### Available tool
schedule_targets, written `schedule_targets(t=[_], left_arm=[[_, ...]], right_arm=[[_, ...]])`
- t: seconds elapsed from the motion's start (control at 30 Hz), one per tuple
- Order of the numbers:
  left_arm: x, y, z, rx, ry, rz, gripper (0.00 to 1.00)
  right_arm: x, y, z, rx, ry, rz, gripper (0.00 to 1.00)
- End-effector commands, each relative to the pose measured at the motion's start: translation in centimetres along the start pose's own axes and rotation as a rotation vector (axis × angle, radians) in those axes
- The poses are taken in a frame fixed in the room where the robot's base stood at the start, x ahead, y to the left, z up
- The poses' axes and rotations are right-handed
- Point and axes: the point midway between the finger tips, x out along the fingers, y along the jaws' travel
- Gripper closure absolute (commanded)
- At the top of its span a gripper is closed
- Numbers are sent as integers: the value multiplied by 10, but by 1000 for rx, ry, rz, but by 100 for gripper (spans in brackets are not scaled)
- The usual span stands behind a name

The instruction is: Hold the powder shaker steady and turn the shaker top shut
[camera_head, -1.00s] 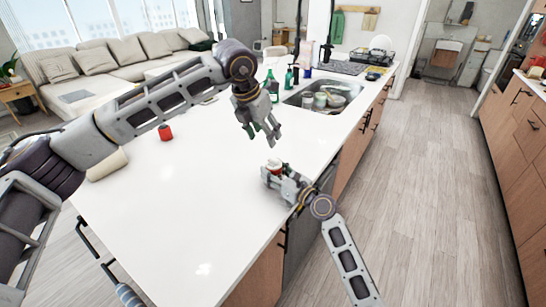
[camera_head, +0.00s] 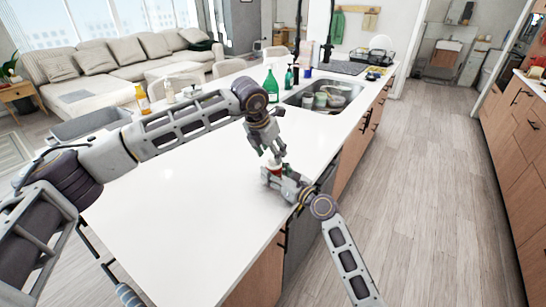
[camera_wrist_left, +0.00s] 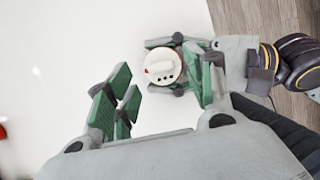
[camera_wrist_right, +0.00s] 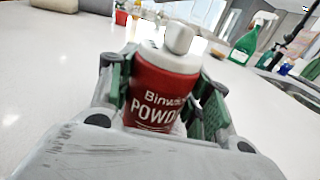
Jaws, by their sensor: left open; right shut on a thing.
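The powder shaker (camera_wrist_right: 165,88) is a red can with white lettering and a white shaker top (camera_wrist_right: 176,42). It stands upright near the counter's right edge. My right gripper (camera_head: 274,176) is shut around its body, with green pads on both sides in the right wrist view. My left gripper (camera_head: 270,154) is open just above the shaker, pointing down. In the left wrist view the round white top (camera_wrist_left: 163,67) shows from above with a red mark, between the left gripper's spread fingers. Contact between them cannot be told. In the head view the shaker is mostly hidden by the grippers.
The white counter (camera_head: 190,220) is clear in front and to the left. A green spray bottle (camera_head: 271,86) and the sink (camera_head: 325,97) lie farther back. A grey tray (camera_head: 90,124) and an orange bottle (camera_head: 142,100) stand at the back left, behind my left arm.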

Motion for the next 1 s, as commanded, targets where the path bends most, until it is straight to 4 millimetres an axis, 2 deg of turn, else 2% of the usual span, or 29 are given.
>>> schedule_targets(t=[0.1, 0.23, 0.67, 1.0], left_arm=[[14, -1, -1, 1, 3, -1, 46], [24, 0, -1, 0, 2, -1, 46], [29, 0, 0, 0, 1, 0, 46], [30, 0, -1, 0, 2, 0, 89]], right_arm=[[0, 0, 0, 0, 0, 0, 79], [0, 0, 0, 0, 0, 0, 79], [0, 0, 0, 0, 0, 0, 79], [0, 0, 0, 0, 0, 0, 79]])
